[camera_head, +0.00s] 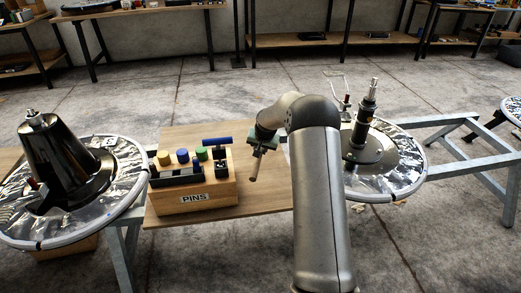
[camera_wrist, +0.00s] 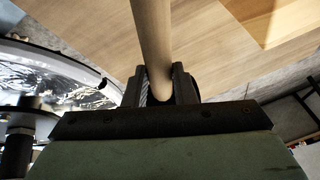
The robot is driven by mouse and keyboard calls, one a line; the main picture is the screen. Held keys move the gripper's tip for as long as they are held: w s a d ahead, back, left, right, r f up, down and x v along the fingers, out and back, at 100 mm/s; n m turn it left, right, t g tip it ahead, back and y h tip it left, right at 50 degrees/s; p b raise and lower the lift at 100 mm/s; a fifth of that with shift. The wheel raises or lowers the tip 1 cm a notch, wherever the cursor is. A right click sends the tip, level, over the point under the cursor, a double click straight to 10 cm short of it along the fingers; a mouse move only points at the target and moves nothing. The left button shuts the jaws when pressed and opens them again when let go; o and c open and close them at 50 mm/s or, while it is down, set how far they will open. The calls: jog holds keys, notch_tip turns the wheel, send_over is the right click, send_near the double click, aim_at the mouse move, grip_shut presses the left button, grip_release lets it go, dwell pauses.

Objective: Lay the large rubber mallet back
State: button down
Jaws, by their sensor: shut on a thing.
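My gripper (camera_head: 261,150) is above the wooden board (camera_head: 185,216), to the right of the pin box. It is shut on a pale wooden rod, apparently the mallet's handle (camera_head: 255,168), whose lower end hangs down below the jaws in the head view. In the wrist view the handle (camera_wrist: 151,40) runs between the fingers (camera_wrist: 159,88) and out at the top edge. The mallet's head is not clearly visible in either view. I cannot tell whether the handle touches the board.
A wooden box (camera_head: 210,198) labelled PINS holds yellow, blue and green-topped pieces and a blue bar. A foil-covered disc with a black cone (camera_head: 66,160) stands left. Another foil disc (camera_head: 405,165) with an upright shaft (camera_head: 364,120) stands right, behind my arm. The board's front right is bare.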

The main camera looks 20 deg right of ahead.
jog(key=shift+f+b, duration=2.5)
jog(key=shift+f, duration=2.05)
jog(key=c, duration=1.3)
grip_release()
jog(key=shift+o, duration=0.9)
jog(key=p+v, duration=0.5)
jog(key=v, duration=1.2)
jog(key=shift+r, duration=0.2)
